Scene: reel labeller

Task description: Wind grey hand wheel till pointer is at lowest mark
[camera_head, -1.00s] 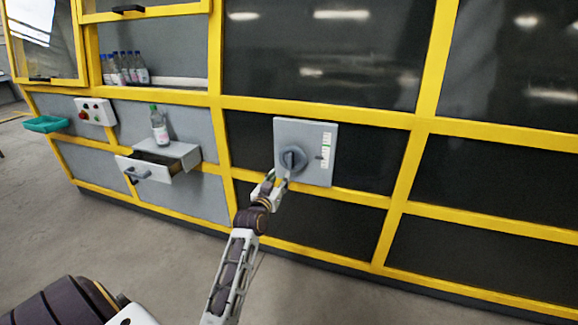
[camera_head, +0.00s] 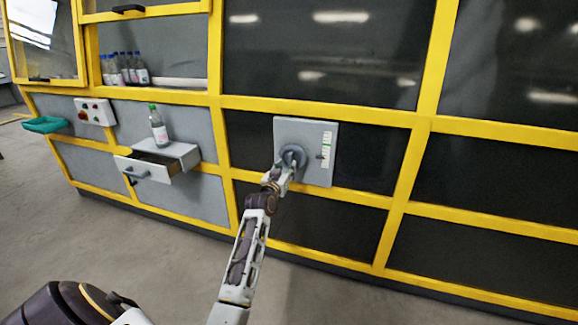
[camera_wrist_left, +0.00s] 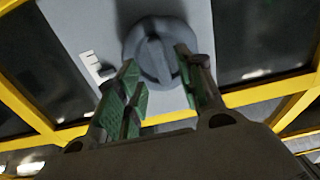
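The grey hand wheel (camera_head: 293,154) is a round knob with a raised bar across it, on a light grey panel (camera_head: 311,176). It also shows in the left wrist view (camera_wrist_left: 157,52). My left gripper (camera_head: 285,166) is at the wheel's lower front. In the wrist view its fingers (camera_wrist_left: 157,60) are apart, either side of the wheel's bar; contact cannot be told. My right gripper is not in view.
A button box (camera_head: 95,111) and a green tray (camera_head: 46,125) are further left. Yellow frame bars surround the panel. The floor in front is clear.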

